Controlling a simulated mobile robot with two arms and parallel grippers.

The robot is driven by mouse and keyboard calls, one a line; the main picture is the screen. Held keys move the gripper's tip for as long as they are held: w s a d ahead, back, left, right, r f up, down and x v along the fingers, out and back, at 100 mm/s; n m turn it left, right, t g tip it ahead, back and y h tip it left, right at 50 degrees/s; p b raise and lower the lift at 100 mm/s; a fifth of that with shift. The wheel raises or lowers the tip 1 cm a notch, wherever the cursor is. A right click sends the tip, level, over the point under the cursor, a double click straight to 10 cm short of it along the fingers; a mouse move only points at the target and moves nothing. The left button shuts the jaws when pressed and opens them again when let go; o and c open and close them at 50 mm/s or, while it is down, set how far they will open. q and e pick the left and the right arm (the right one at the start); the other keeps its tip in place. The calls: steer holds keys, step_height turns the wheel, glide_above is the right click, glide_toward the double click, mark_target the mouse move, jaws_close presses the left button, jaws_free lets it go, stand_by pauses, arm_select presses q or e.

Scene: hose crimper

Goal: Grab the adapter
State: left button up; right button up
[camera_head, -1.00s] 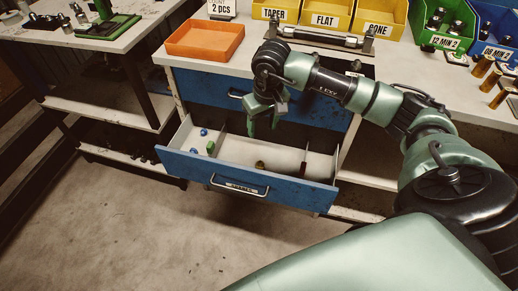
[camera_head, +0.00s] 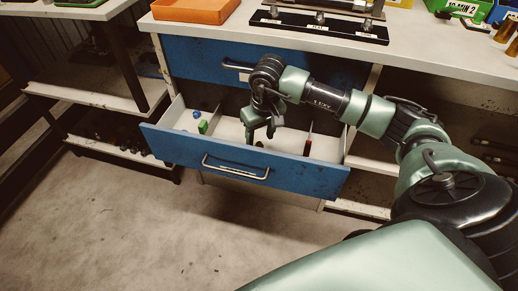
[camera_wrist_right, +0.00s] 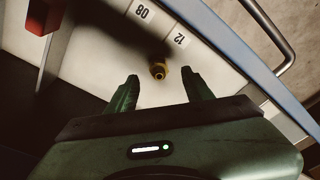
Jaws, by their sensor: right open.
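The adapter, a small brass fitting (camera_wrist_right: 158,71), lies on the white drawer floor in the right wrist view, close to a label reading 12. It sits just beyond and between the two fingertips of my right gripper (camera_wrist_right: 159,85), which is open and empty. In the head view my right gripper (camera_head: 259,134) reaches down into the open blue drawer (camera_head: 245,160), and the fitting there is mostly hidden behind the fingers and too small to tell. My left gripper is not in view.
The drawer's left compartment holds a green piece (camera_head: 203,127) and small blue pieces (camera_head: 196,114). A red-handled item (camera_head: 307,146) stands right of the gripper. The drawer's front wall and handle (camera_head: 236,172) lie close by. An orange tray (camera_head: 195,9) sits on the workbench above.

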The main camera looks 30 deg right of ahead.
mark_target(259, 143)
steer(key=f, duration=0.2)
steer(key=w+f, duration=0.1)
steer(key=f, duration=0.1)
steer(key=shift+d+f+b, duration=0.1)
steer(key=shift+f+b, duration=0.25)
steer(key=shift+b, duration=0.05)
jaws_close()
steer(key=shift+r, duration=0.15)
